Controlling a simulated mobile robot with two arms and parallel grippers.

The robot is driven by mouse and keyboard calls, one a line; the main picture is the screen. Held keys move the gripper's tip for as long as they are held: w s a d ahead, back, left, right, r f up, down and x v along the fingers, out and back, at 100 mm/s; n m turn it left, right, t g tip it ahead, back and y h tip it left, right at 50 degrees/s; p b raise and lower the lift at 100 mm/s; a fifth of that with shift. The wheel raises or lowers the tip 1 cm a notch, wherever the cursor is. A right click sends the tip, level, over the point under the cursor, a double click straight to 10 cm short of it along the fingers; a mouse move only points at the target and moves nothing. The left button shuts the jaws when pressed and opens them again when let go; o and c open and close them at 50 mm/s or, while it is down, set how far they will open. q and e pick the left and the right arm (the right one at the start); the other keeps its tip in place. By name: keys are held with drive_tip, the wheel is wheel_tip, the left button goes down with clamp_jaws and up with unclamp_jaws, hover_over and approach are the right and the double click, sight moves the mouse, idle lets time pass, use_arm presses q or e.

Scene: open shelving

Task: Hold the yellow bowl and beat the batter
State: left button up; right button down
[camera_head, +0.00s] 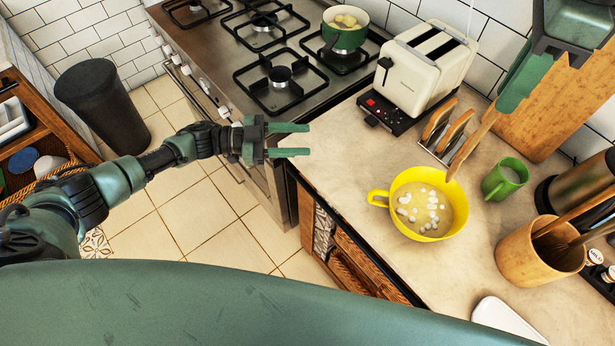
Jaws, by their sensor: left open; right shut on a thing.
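The yellow bowl (379,197) stands on the countertop, its handle toward the left. Pale batter (422,205) with several white lumps lies in it. My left gripper (308,140) is open and empty, beside the counter's left edge and apart from the bowl. My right gripper (507,102) is at the upper right, shut on a wooden utensil (470,149). The utensil slants down to the left, and its lower end appears over the bowl's far rim. I cannot tell whether it touches the bowl.
A toast rack (437,153), a white toaster (432,68) and a green mug (503,180) stand behind and beside the bowl. A wooden utensil pot (525,258) stands at right. The stove (225,50) holds a green pot (344,38). Counter left of the bowl is clear.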

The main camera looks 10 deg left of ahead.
use_arm(q)
drive_tip(key=s+d+f+g+h, duration=0.1)
drive_tip(key=s+d+g, duration=0.4)
drive_tip(key=s, duration=0.4)
drive_tip(key=shift+m, duration=0.4)
drive_tip(key=d, duration=1.1)
drive_tip(key=shift+s+d, duration=0.1)
drive_tip(key=shift+d, duration=0.25)
clamp_jaws()
